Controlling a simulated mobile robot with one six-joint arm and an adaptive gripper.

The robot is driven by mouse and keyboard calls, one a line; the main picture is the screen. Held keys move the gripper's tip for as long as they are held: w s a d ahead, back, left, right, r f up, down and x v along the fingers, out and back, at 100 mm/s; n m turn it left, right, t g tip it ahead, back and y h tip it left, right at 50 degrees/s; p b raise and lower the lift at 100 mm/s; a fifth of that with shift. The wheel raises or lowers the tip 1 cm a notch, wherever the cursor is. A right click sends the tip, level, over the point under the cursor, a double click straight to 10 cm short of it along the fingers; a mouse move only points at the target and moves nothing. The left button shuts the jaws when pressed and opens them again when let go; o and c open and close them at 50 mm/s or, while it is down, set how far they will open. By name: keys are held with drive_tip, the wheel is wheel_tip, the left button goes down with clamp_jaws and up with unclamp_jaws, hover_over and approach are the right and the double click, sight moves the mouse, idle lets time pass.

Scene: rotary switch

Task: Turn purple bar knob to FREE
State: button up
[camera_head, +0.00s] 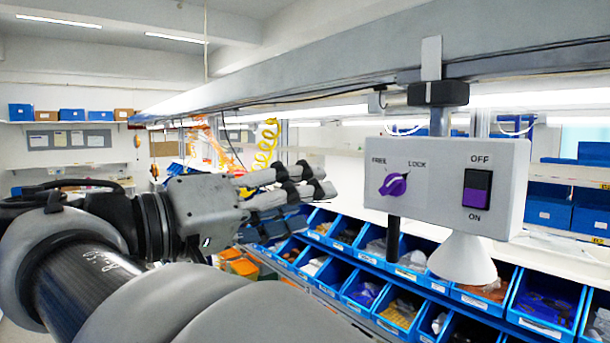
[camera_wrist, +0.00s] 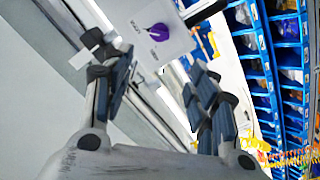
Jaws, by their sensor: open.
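The purple bar knob (camera_head: 392,186) sits on the front of a grey switch box (camera_head: 440,208). Its bar slants toward the upper right, to the LOCK label (camera_head: 416,164); the FREE label (camera_head: 379,161) is at its upper left. My gripper (camera_head: 314,180) is left of the box, open and empty, with its fingers toward the box. It appears apart from the knob. In the wrist view the knob (camera_wrist: 157,32) shows beyond the open fingers (camera_wrist: 160,88), near the top and roughly between them.
A purple and black rocker switch (camera_head: 477,189), marked OFF and ON, is on the right of the same box. A white cone (camera_head: 463,258) and a dark rod (camera_head: 393,238) are below it. Blue bins (camera_head: 365,289) with parts line the shelf beneath. A grey beam (camera_head: 330,85) runs above.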

sight(387, 186)
drive_tip(key=p+x, duration=0.1)
drive_tip(key=x, duration=1.6)
drive_tip(key=shift+s+d+f+p, duration=0.1)
drive_tip(key=shift+s+d+p, duration=0.1)
drive_tip(key=shift+p, duration=0.1)
drive_tip(key=shift+c, duration=0.3)
drive_tip(key=c, duration=1)
